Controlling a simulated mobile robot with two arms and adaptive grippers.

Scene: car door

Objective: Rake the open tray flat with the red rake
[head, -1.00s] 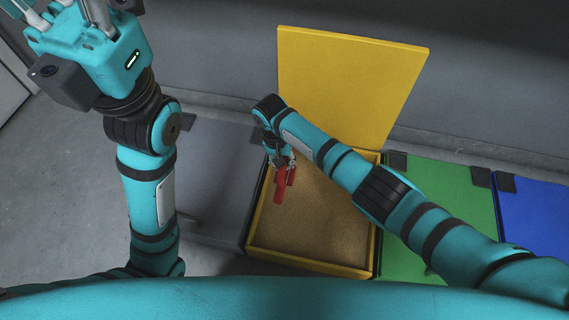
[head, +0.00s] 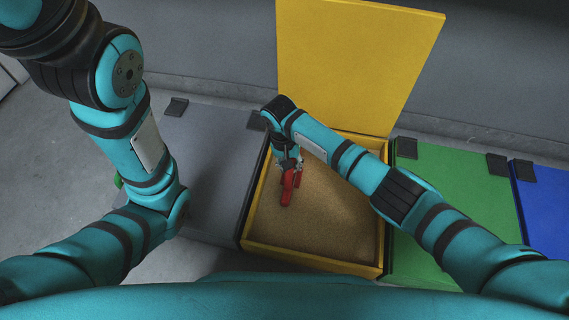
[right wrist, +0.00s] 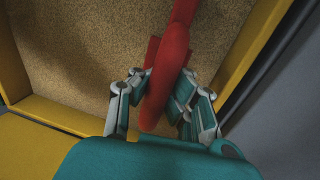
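The open tray (head: 312,262) has yellow walls and a bed of tan, grainy sand (head: 325,215). Its yellow lid (head: 350,65) stands raised behind it. My right gripper (head: 288,163) is over the tray's left part, with its fingers on both sides of the red rake (head: 288,190). In the right wrist view the gripper (right wrist: 158,95) is shut on the red rake (right wrist: 165,75), which spans between the fingertips. The rake's lower end is partly hidden, and I cannot tell whether it touches the sand.
A closed grey lid (head: 190,150) lies left of the tray. A green lid (head: 455,190) and a blue lid (head: 545,210) lie to the right. A grey wall runs behind. My right arm crosses over the tray's right side.

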